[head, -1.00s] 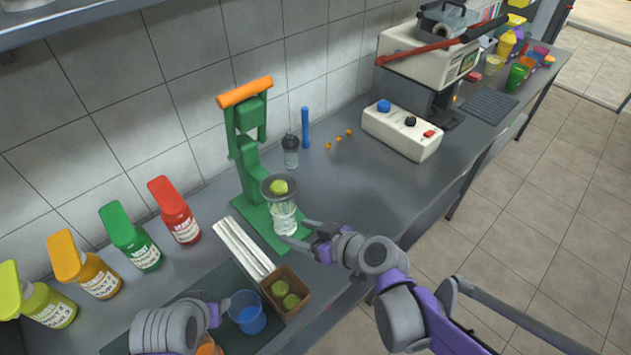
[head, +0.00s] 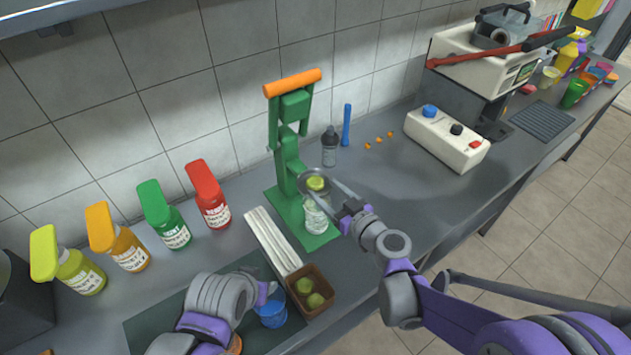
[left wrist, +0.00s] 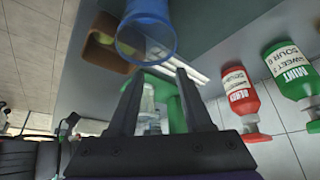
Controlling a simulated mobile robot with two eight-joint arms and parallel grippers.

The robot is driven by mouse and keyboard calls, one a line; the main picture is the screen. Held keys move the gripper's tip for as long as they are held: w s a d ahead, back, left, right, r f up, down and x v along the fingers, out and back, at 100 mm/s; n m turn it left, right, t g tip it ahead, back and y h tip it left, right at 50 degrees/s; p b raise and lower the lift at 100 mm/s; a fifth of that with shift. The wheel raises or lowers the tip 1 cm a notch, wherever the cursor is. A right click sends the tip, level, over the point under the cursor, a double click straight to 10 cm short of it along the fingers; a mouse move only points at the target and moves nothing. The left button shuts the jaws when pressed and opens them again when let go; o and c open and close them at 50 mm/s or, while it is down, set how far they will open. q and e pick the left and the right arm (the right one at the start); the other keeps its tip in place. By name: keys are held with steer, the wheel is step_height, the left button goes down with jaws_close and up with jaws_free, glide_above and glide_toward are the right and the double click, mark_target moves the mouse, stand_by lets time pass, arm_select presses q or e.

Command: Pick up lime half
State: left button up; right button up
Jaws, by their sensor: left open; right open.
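A green lime half (head: 316,183) sits on the round plate of the green press (head: 290,150), above a clear glass (head: 316,217). My right gripper (head: 319,188) is open, its two long fingers reaching in from the right, one on each side of the lime half. I cannot tell whether they touch it. More green lime pieces (head: 309,293) lie in a brown box (head: 322,312) in front of the press. My left gripper (left wrist: 158,80) is open and empty in the left wrist view. In the head view it is partly hidden behind my left wrist, beside the blue cup (head: 272,312).
Several sauce bottles, including a red one (head: 209,195), stand along the wall. White sticks (head: 273,240) lie left of the press. A grey bottle (head: 329,148) and a blue stick (head: 346,125) stand behind it. A white control box (head: 447,139) is at the right. The counter between is mostly clear.

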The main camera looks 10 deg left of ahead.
mark_target(319, 183)
steer(key=x, duration=0.4)
steer(key=shift+w, duration=0.2)
steer(key=shift+s+r, duration=0.1)
steer(key=shift+c, duration=0.7)
jaws_close()
